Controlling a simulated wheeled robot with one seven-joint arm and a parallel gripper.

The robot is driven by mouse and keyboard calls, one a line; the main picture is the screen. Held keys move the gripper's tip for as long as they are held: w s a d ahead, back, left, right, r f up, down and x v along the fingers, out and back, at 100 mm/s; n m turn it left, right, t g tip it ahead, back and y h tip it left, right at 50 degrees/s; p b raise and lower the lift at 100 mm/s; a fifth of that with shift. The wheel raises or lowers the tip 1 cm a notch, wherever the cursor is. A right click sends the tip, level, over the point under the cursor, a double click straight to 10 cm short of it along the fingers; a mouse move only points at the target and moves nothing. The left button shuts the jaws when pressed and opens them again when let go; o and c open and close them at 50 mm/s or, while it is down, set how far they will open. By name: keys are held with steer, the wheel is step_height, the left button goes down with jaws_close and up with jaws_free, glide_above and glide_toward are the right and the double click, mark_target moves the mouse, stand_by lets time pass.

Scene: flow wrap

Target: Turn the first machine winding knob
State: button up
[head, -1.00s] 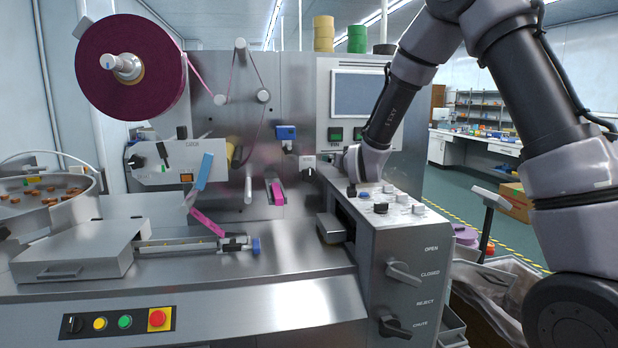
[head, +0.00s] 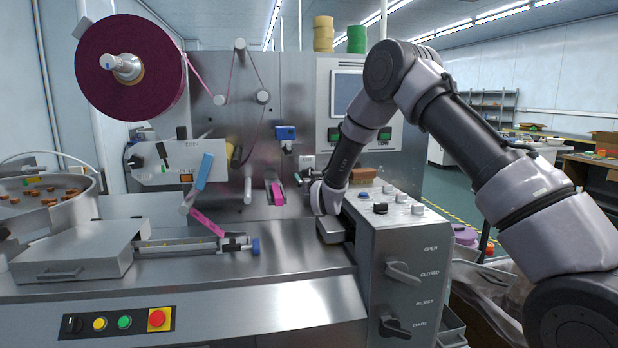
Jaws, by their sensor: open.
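The wrapping machine (head: 290,90) fills the left and middle, with a large dark-red film reel (head: 130,65) at upper left. A small knob block (head: 307,161) with a black knob sits on its upright panel, right of the pink film strip. My wrist hides part of the panel and the cabinet's rear corner.
A control cabinet (head: 410,245) stands right of my wrist, with several small knobs on top and two lever handles (head: 403,272) on its front. The machine's front deck (head: 180,272) is mostly clear.

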steer(key=shift+w+a, duration=0.2)
steer(key=shift+w, duration=0.5)
steer(key=c, duration=1.3)
steer(key=shift+m, duration=0.3)
steer(key=m, duration=1)
steer(key=shift+m, duration=0.3)
steer(key=m, duration=0.5)
steer(key=shift+d+f+m, duration=0.1)
steer(key=shift+m, duration=0.2)
steer(key=m, duration=0.4)
steer(key=shift+m, duration=0.4)
